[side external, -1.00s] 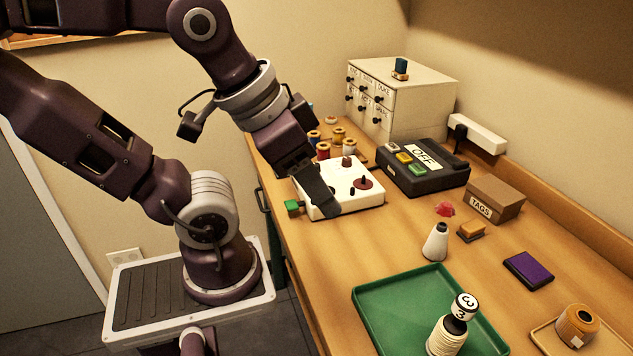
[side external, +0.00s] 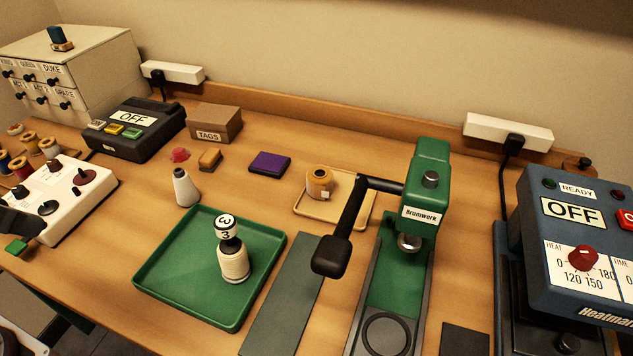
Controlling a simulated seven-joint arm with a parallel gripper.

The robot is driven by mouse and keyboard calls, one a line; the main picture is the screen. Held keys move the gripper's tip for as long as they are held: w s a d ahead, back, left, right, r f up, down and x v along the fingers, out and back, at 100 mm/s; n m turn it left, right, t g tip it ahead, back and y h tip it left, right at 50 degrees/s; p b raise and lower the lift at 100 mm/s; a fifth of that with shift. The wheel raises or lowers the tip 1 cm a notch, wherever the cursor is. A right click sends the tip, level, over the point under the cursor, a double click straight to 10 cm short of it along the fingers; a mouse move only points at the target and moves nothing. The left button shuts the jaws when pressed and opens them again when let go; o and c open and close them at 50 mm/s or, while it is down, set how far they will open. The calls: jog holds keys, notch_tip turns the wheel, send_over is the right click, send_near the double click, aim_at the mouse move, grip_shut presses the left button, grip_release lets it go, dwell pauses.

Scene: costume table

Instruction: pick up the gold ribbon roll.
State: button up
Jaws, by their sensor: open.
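The gold ribbon roll (side external: 319,183) stands on a small tan tray (side external: 347,217) at the middle of the table, left of the green press. A small pale tag shows on its lower right side. My gripper (side external: 20,222) is only partly in view at the left edge, a dark finger over the left end of a white control box (side external: 62,195). It is open, and nothing shows in it. It is well to the left of the roll; most of it is cut off by the frame.
The green press (side external: 426,190) has a black handle (side external: 330,256) close to the roll's right. A blue heat machine (side external: 575,240) stands farther right.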

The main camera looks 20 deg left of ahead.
dwell(0.4)
jog(key=shift+o, duration=1.1)
